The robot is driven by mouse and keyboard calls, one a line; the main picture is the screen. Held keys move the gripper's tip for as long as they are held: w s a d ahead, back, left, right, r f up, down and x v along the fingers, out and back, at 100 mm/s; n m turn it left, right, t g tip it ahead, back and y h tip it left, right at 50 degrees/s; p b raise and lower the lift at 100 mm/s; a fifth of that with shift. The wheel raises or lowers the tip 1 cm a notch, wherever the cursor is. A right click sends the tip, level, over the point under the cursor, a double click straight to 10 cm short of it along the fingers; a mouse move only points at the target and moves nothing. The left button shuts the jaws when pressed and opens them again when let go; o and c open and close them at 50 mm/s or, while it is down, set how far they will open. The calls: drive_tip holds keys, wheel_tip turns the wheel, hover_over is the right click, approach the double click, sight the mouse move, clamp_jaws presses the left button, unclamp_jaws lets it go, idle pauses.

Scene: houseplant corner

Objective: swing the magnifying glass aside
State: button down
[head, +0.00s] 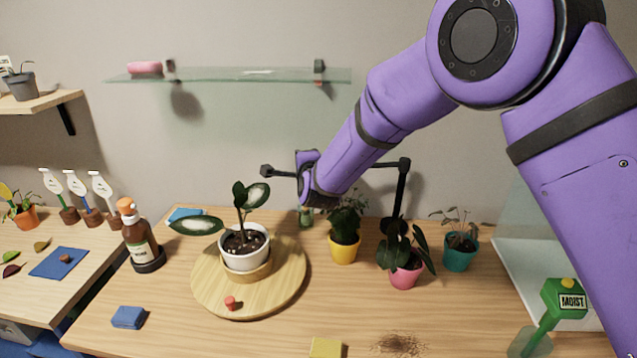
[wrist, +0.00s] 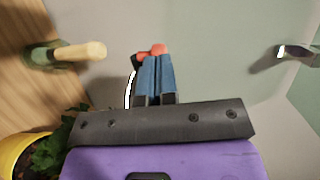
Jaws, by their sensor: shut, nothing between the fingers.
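The magnifying glass's black jointed arm (head: 385,164) rises from a stand behind the pink pot and reaches left behind my arm to a dark knob (head: 266,170). I cannot make out its lens in the head view. In the wrist view a thin bright curved edge (wrist: 129,92) shows just left of my fingers; I cannot tell whether it is the lens rim.
A white-potted plant (head: 245,248) stands on a round wooden board (head: 210,295), left of my wrist. Yellow (head: 345,250), pink (head: 405,277) and teal (head: 460,258) pots stand to the right. A glass shelf (head: 230,75) is above. A brown bottle (head: 138,238) is left.

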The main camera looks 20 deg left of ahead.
drive_tip(key=shift+m+h, duration=0.3)
drive_tip(key=x, duration=0.4)
drive_tip(key=shift+w+r, duration=0.25)
drive_tip(key=shift+r, duration=0.15)
drive_tip(key=shift+w+r+t, duration=0.25)
drive_tip(key=shift+w+t, duration=0.05)
drive_tip(key=shift+w, duration=0.05)
